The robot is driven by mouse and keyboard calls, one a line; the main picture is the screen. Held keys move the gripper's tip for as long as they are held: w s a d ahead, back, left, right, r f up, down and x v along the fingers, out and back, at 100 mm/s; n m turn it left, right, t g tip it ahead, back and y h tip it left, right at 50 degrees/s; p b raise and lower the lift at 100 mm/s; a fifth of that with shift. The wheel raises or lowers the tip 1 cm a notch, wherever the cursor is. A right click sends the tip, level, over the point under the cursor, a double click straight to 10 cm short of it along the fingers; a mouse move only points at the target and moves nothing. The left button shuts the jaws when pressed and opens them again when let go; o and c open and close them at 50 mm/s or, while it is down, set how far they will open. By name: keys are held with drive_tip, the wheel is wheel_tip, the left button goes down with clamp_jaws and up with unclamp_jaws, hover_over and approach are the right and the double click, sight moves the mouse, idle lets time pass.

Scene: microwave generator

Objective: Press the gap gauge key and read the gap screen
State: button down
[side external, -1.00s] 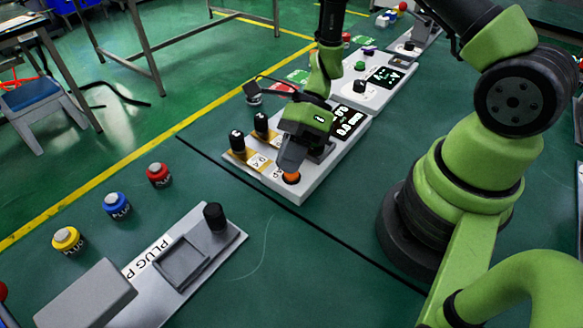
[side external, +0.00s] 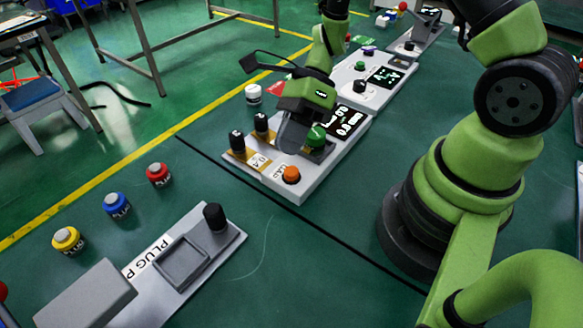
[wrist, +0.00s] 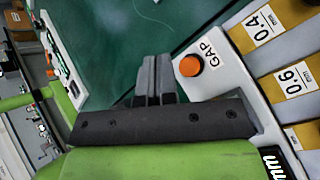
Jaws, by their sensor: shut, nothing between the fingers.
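The orange gap key (side external: 291,174) sits at the front corner of the white panel (side external: 308,190) and is fully exposed. It also shows in the wrist view (wrist: 190,66), beside the printed word GAP. My gripper (side external: 290,138) is shut and empty, a little behind the key toward the middle of the panel. In the wrist view my shut fingers (wrist: 155,75) appear left of the key and apart from it. The gap screen (side external: 349,117) is black with light digits, at the panel's right side. My gripper partly hides it, and I cannot read the full value.
Two black knobs on yellow strips stand left of my gripper, the nearer one at the panel edge (side external: 237,141). A green knob (side external: 316,137) is right beside my fingers. A plug panel (side external: 225,240) with a black post lies in front. Yellow, blue and red plugs stand left.

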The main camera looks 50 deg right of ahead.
sight(290, 169)
drive_tip(key=shift+r, duration=1.3)
drive_tip(key=shift+r, duration=0.3)
drive_tip(key=s+d+r+n+t+h, duration=0.1)
drive_tip(key=s+r+n+t+h, duration=0.2)
drive_tip(key=r+n, duration=0.6)
drive_tip(key=s+d+r+n+t+h, duration=0.2)
drive_tip(key=s+r+n+t+h, duration=0.2)
drive_tip(key=s+r+n, duration=0.3)
drive_tip(key=shift+s+r+n+t, duration=0.2)
drive_tip(key=shift+r+n+t, duration=0.4)
drive_tip(key=shift+r+n, duration=1.55)
drive_tip(key=shift+f+n, duration=0.75)
